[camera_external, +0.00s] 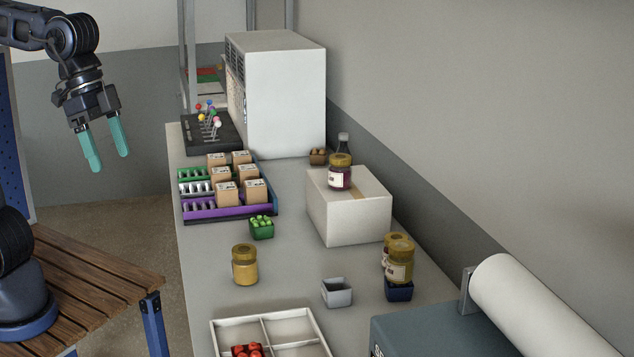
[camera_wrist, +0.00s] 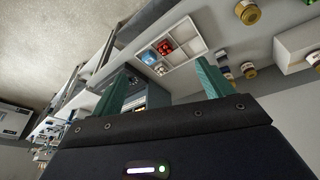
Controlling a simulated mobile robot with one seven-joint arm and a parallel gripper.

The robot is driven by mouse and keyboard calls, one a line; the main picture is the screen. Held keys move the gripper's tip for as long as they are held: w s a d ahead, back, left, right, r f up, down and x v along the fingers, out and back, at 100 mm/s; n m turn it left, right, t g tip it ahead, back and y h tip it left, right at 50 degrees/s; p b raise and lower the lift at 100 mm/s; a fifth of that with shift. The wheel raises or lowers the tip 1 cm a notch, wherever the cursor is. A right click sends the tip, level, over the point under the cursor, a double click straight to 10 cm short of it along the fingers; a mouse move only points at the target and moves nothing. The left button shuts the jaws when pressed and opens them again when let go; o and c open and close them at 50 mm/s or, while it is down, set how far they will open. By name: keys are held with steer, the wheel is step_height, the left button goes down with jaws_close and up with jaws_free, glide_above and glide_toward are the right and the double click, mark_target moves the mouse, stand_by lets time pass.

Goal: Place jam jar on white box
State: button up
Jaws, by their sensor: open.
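A jar with dark purple contents, a pale label and a gold lid, which looks like the jam jar (camera_external: 340,174), stands upright on top of the white box (camera_external: 345,222). The box is on the counter beside the wall, with a tan tape strip on top. My gripper (camera_external: 108,163) is high at the upper left in the external view, well away from the jar and box. Its two teal fingers are apart with nothing between them. The wrist view also shows my gripper (camera_wrist: 160,80) empty, with the box (camera_wrist: 298,38) at the right edge.
A yellow jar (camera_external: 244,265) stands alone on the counter. Two more jars (camera_external: 399,262) are by a dark blue bin (camera_external: 399,290). A small grey bin (camera_external: 337,293), divided white tray (camera_external: 222,334), green bin (camera_external: 261,228) and rack of small cartons (camera_external: 230,208) occupy the counter.

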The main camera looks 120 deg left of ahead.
steer(key=s+d+f+m, duration=0.2)
steer(key=s+d+f, duration=0.2)
steer(key=s, duration=0.1)
steer(key=s+d+f+m+t, duration=0.1)
steer(key=s+d+f, duration=0.2)
steer(key=s, duration=0.3)
steer(key=shift+s+d+f+m, duration=0.3)
steer(key=shift+d+f+m, duration=0.1)
steer(key=shift+d, duration=0.1)
